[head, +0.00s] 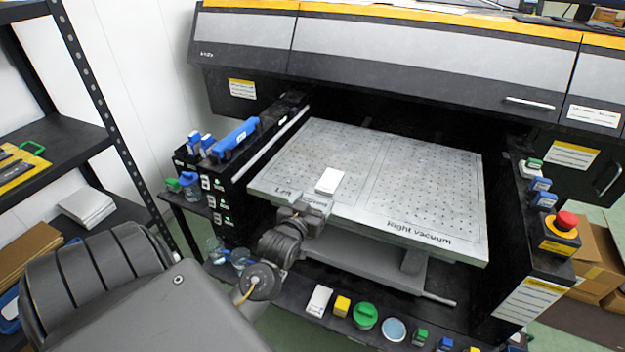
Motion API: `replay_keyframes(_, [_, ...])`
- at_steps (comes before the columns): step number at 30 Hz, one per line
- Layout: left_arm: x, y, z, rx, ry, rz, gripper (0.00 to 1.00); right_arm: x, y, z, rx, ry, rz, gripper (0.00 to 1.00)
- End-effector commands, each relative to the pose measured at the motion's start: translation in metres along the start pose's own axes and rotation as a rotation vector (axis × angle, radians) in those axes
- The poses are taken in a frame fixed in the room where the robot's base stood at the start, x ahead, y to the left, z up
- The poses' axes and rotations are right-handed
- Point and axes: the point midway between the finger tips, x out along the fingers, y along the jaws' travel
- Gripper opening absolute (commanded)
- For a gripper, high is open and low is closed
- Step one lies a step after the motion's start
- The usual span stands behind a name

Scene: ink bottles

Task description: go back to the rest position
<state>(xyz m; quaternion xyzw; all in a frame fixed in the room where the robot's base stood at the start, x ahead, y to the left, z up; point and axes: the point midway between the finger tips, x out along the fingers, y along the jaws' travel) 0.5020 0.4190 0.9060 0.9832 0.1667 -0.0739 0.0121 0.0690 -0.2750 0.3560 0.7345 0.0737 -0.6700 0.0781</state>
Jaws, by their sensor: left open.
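My left arm comes in from the lower left. My left gripper (312,212) is at the front left edge of the perforated printer bed (400,170), by the "Left vacuum" lettering. It is open, and I see nothing between its fingers. A small white block (329,181) lies on the bed just beyond the gripper, apart from it as far as I can tell. My right gripper is not in view.
A black shelf rack (62,140) stands at the left. Blue-capped bottle (190,184) and glass jars (216,250) are left of the printer. A front ledge holds a green round cap (365,315) and small items. A red emergency button (567,221) is at right.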

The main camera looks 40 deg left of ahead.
Motion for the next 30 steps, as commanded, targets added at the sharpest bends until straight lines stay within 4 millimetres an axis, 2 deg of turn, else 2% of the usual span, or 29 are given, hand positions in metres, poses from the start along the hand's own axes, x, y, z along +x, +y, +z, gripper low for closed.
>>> replay_keyframes(20, [-0.005,0.002,0.003,0.003,-0.013,0.005,0.74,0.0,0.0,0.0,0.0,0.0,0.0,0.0])
replay_keyframes(23, [-0.016,0.012,0.019,0.02,-0.086,0.034,0.74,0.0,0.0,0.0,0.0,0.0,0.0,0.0])
replay_keyframes(25, [-0.033,0.025,0.041,0.044,-0.186,0.07,0.74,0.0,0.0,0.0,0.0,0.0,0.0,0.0])
replay_keyframes(30, [-0.103,0.058,0.104,0.139,-0.503,0.184,0.74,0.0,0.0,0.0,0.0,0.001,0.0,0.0])
